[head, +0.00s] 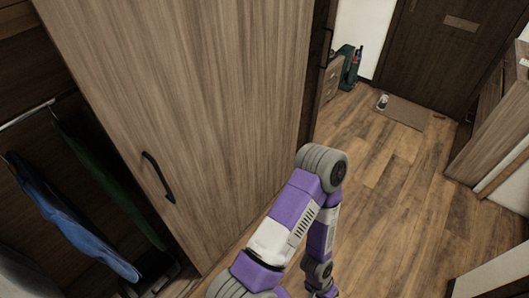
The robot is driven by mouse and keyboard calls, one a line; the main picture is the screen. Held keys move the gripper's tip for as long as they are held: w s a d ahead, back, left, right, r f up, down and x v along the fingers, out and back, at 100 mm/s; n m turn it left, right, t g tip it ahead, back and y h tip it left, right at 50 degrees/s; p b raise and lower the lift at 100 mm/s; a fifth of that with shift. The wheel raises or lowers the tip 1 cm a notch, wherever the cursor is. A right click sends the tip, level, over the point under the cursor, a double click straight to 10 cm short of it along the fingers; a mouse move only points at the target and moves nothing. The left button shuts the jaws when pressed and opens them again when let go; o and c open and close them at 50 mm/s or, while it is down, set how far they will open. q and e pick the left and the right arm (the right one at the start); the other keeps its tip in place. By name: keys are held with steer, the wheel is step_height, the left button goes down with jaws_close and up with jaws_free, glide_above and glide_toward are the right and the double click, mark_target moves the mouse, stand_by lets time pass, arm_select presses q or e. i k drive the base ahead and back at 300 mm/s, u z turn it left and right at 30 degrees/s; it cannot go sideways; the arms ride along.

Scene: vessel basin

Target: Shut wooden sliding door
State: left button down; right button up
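The wooden sliding door (200,90) is a large brown wood-grain panel in the upper left and middle of the head view. Its black bow handle (158,178) sits near its left edge. To the left of the door, the wardrobe is open, with a dark interior and hanging clothes showing. One of my purple and white arms stands in front of the door's lower right part and bends downward at its elbow. Neither gripper shows; no contact between a gripper and the handle is visible.
A blue garment (75,225) and a dark green one (110,180) hang in the open part, below a light rail (28,115). Wooden floor (390,190) is free on the right. A mat (402,112), a dark door (440,45) and a cabinet (490,125) stand farther off.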

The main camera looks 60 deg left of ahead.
mark_target(206, 104)
steer(key=u, duration=0.45)
steer(key=i, duration=1.55)
steer(key=u, duration=0.9)
